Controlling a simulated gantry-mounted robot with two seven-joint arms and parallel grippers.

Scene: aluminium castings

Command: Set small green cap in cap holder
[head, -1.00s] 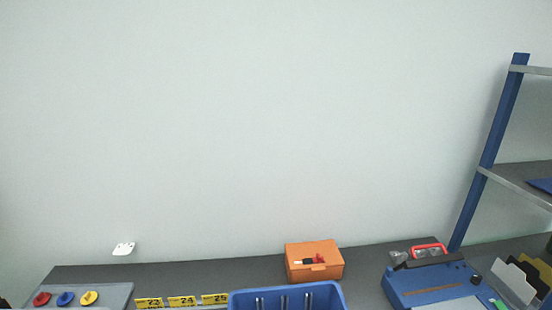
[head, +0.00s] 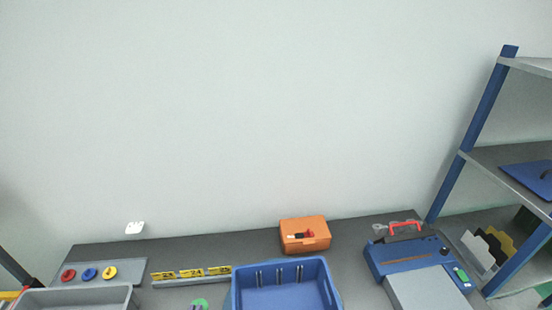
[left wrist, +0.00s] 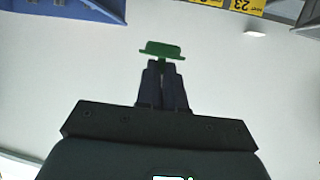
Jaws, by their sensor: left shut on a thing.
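A small green cap (left wrist: 162,49) sits at the tips of my left gripper (left wrist: 163,66) in the left wrist view. The two dark fingers are shut on its stem, and its flat, wide part is beyond the tips. In the head view the green cap (head: 200,303) shows at the bottom edge, in front of the yellow number labels; the gripper there is mostly cut off. A grey plate (head: 134,266) with red, blue and yellow round pieces lies at the left of the bench. I cannot tell for sure which thing is the cap holder. My right gripper is out of view.
A blue tray (head: 326,270) stands right of the cap. A strip with yellow labels (head: 191,273) lies behind it. A grey bin (head: 78,298) is front left. An orange box (head: 304,235), a blue machine (head: 409,256) and shelving (head: 484,110) are at the right.

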